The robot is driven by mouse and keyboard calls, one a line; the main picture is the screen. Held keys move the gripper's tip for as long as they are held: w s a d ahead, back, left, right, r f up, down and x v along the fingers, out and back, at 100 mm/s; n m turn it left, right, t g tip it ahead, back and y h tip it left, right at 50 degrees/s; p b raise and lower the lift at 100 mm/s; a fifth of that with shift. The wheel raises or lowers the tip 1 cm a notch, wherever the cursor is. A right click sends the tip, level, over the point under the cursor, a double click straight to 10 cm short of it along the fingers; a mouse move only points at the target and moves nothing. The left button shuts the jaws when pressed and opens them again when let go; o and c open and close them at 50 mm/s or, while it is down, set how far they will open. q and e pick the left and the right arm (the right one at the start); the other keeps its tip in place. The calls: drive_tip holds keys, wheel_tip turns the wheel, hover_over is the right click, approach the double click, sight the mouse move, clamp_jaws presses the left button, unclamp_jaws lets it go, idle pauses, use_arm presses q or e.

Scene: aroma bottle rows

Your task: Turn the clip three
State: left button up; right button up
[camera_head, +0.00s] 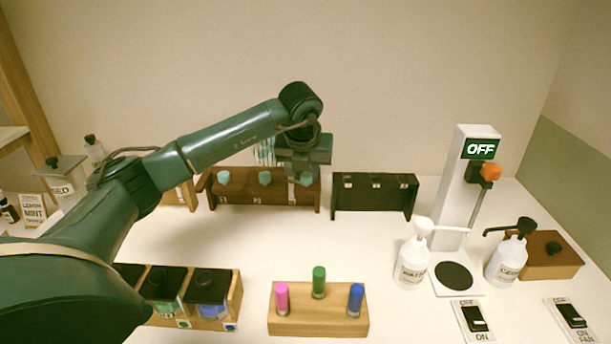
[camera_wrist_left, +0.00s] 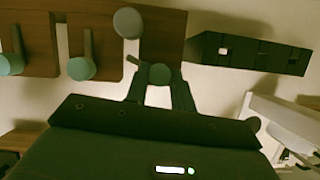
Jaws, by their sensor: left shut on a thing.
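A dark brown wooden rack (camera_head: 250,196) at the back carries three clips with teal round knobs. Clip one (camera_head: 224,177) and clip two (camera_head: 265,178) stand free on the left. Clip three (camera_head: 305,179) is at the right end, partly hidden by my left gripper (camera_head: 303,170). In the left wrist view, clip three's teal knob (camera_wrist_left: 160,74) sits between the fingers of the left gripper (camera_wrist_left: 159,86), which is shut on it. My right gripper is not in view.
A black rack (camera_head: 375,196) stands just right of the brown one. A wooden block (camera_head: 318,322) with pink, green and blue vials is in front. A white device reading OFF (camera_head: 463,190), pump bottles and switches stand right. The table's middle is clear.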

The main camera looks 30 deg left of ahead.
use_arm(q)
drive_tip(key=shift+w+d+n+g+y+b, duration=0.1)
drive_tip(key=shift+n+g+y+b, duration=0.2)
drive_tip(key=shift+n, duration=0.75)
drive_tip(key=shift+n+g+y+b, duration=0.25)
drive_tip(key=shift+n+y, duration=0.15)
drive_tip(key=shift+n, duration=0.65)
drive_tip(key=o, duration=1)
drive_tip(key=v, duration=1.3)
drive_tip(key=shift+r, duration=0.15)
